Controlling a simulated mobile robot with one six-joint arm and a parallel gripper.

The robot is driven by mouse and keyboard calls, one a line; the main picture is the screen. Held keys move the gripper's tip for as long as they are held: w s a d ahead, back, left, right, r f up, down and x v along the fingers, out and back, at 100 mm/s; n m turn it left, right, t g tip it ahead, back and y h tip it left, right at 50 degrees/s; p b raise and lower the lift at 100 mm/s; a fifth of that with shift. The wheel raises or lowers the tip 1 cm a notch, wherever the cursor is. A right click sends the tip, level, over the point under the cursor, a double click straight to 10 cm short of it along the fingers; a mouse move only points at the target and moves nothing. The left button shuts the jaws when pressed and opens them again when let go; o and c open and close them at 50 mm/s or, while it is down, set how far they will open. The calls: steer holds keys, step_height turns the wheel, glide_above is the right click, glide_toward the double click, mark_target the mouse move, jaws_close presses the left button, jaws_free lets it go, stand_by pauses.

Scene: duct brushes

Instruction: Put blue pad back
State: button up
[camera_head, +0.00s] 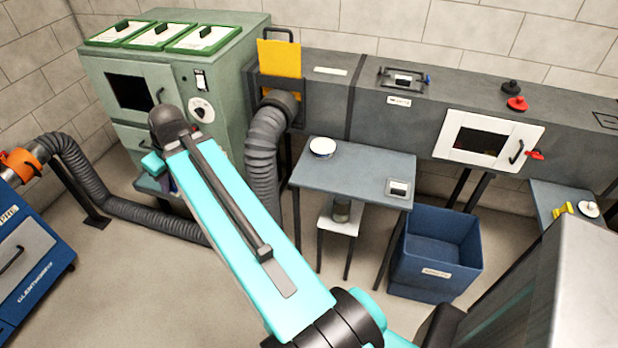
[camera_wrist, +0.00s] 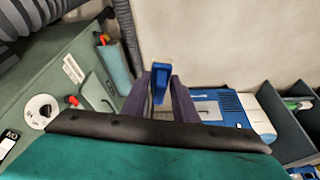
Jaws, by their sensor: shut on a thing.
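My gripper (camera_wrist: 160,100) shows in the wrist view as two dark purple fingers. They are shut on a narrow blue piece, which appears to be the blue pad (camera_wrist: 159,78). The pad stands out past the fingertips and is seen nearly edge-on. In the camera_head view my teal arm reaches to the front of the green cabinet (camera_head: 225,62), and the gripper and pad are mostly hidden behind it. Where the pad belongs cannot be told from these frames.
The green cabinet (camera_wrist: 50,85) fills the left of the wrist view. A grey hose (camera_head: 263,140) hangs right of my arm. A grey table (camera_head: 350,172) bears a white round dish (camera_head: 322,146). A blue bin (camera_head: 437,250) stands beside it. A blue machine (camera_head: 40,265) stands left.

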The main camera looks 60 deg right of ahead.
steer(key=s+d+f+n, duration=0.1)
steer(key=s+d+f, duration=0.4)
steer(key=d, duration=0.5)
steer(key=s+d+f, duration=0.2)
steer(key=s+d, duration=0.6)
steer(key=d, duration=0.3)
steer(key=s+d+f+n, duration=0.1)
steer(key=s+d+f, duration=0.2)
steer(key=s, duration=0.6)
steer(key=s+d+f+y+b, duration=0.1)
steer(key=s+d+f, duration=0.2)
steer(key=s+d, duration=0.5)
steer(key=shift+s+d+f+n+b, duration=0.3)
steer(key=shift+s+f+n, duration=0.1)
steer(key=shift+s, duration=0.7)
steer(key=w+d, duration=0.3)
steer(key=d, duration=0.1)
steer(key=w+d+f+p, duration=0.1)
steer(key=w+d, duration=0.3)
steer(key=w+d+p, duration=0.1)
steer(key=w+d, duration=0.2)
steer(key=d, duration=0.1)
steer(key=shift+w+f, duration=0.2)
steer(key=shift+w, duration=0.05)
steer(key=shift+f, duration=0.15)
